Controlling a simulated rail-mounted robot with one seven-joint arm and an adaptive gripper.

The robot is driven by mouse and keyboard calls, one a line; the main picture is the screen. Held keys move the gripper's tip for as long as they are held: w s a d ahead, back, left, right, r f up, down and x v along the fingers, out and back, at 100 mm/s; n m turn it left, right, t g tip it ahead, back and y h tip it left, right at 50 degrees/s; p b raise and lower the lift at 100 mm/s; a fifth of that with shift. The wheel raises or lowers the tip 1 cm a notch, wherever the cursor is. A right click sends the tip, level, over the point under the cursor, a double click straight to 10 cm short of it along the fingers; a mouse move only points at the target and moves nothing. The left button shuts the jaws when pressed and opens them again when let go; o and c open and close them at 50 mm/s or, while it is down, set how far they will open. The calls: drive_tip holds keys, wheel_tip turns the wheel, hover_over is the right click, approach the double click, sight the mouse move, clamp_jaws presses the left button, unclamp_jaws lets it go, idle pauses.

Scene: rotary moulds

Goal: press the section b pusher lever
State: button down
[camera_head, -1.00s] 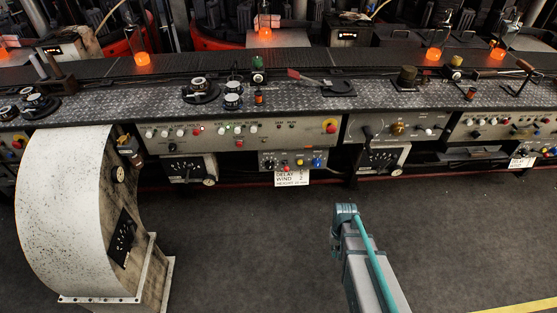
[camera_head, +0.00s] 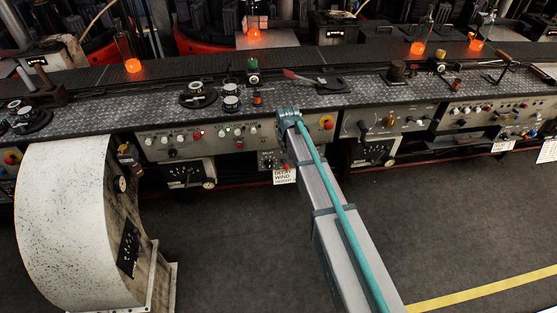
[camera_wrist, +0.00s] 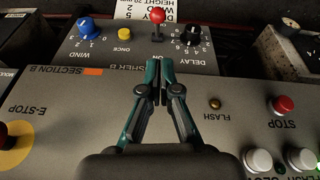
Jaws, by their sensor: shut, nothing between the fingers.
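The pusher lever has a red ball knob (camera_wrist: 157,16) on a short stem and stands on the grey pusher B box in the upper middle of the wrist view. In the head view, its red knob (camera_head: 286,167) shows small beside my arm. My gripper (camera_wrist: 159,62) is shut and empty, its teal and black fingers pointing toward the lever, with the tips appearing just below its base in the picture. I see no clear contact. In the head view my arm hides the fingers and part of the box.
Around the lever are a blue WIND knob (camera_wrist: 89,27), a yellow ONCE button (camera_wrist: 125,34) and a black DELAY knob (camera_wrist: 193,33). The section B panel (camera_wrist: 60,105) carries an E-STOP (camera_wrist: 14,138) and a red STOP button (camera_wrist: 284,105). The floor (camera_head: 230,250) in front is clear.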

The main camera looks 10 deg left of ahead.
sight(285, 165)
drive_tip(key=shift+d, duration=0.2)
drive_tip(key=p+x, duration=0.2)
drive_tip(key=x, duration=0.8)
drive_tip(key=shift+a+f, duration=0.1)
idle(0.4)
